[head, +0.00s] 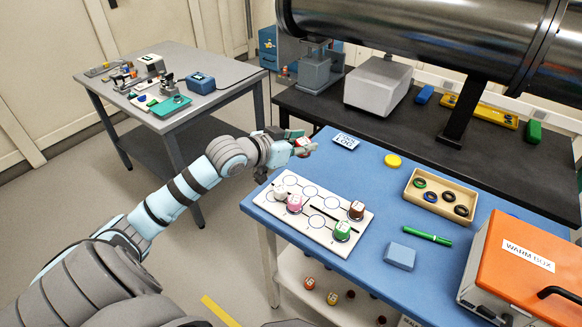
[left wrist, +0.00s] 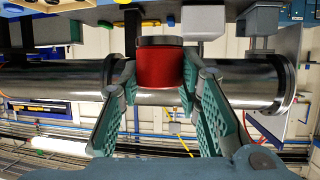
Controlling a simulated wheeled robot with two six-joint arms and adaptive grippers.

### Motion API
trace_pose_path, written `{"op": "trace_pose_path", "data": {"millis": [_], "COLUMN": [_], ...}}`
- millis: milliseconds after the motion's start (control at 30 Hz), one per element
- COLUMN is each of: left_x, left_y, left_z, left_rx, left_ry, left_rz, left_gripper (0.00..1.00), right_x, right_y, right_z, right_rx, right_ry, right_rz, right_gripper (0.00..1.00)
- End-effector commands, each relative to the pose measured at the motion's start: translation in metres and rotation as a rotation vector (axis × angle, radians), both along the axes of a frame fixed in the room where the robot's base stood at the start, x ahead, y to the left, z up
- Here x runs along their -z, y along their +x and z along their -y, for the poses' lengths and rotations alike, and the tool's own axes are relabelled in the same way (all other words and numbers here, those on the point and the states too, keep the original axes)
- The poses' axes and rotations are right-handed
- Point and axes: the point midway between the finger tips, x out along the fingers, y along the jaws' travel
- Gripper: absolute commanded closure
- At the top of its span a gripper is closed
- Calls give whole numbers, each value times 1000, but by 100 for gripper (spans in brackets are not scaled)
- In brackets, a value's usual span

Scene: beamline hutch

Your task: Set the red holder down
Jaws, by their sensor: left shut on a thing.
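My left gripper (head: 296,146) is over the far left edge of the blue table (head: 285,230). It is shut on the red holder (head: 303,142), a small cylinder with a pale top. The left wrist view shows the red holder (left wrist: 161,66) between the two green-padded fingers of the left gripper (left wrist: 160,85), clear of any surface there. A white board (head: 322,243) with printed circles lies on the table below and nearer. On it stand white (head: 279,193), pink (head: 294,203), green (head: 342,231) and brown-red (head: 356,210) holders. Several circles are bare. My right gripper is out of view.
The orange warm box (head: 530,250) fills the near right. A metal pipe (head: 420,35) runs behind.

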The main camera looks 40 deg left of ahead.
Motion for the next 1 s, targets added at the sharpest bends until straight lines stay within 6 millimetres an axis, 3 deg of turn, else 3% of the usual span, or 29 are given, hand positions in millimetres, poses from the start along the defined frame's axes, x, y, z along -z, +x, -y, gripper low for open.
{"op": "trace_pose_path", "data": {"millis": [33,100,233,300,367,600,700,1000], "left_x": [-22,-30,-38,-32,-18,75,105,157], "left_y": [11,22,31,32,32,31,31,32], "left_z": [-15,-36,-59,-64,-65,-65,-65,-65], "left_rx": [-93,-218,-362,-397,-405,-403,-401,-401], "left_ry": [-8,-7,-2,-1,-1,2,3,5], "left_rz": [4,0,-1,-4,-6,-8,-6,-3], "left_gripper": [98,98,98,98,98,98,98,98], "right_x": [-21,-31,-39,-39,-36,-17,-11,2], "right_y": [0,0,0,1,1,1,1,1], "right_z": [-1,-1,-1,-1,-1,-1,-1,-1], "right_rx": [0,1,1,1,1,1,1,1], "right_ry": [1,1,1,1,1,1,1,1], "right_rz": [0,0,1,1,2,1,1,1], "right_gripper": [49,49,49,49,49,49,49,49]}}
